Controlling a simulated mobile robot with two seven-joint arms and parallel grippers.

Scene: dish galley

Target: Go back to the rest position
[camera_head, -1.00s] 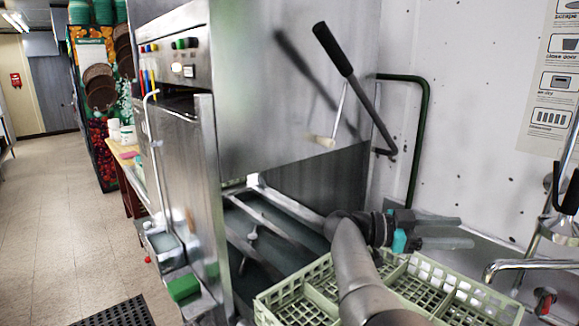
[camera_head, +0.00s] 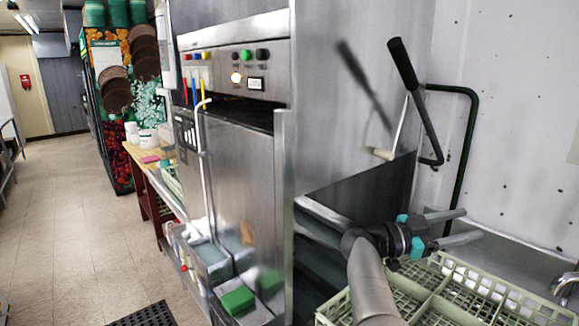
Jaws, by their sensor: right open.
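My right gripper (camera_head: 462,227) is in the lower right of the head view. Its two grey fingers point right and stand apart with nothing between them. My left gripper is not in view.
The steel dishwasher (camera_head: 240,165) stands left of my right arm, with its black-handled lever (camera_head: 403,64) on the side. A green sponge (camera_head: 238,300) lies low in front. A black floor mat (camera_head: 146,315) is at the bottom. The tiled floor (camera_head: 70,215) at left is clear.

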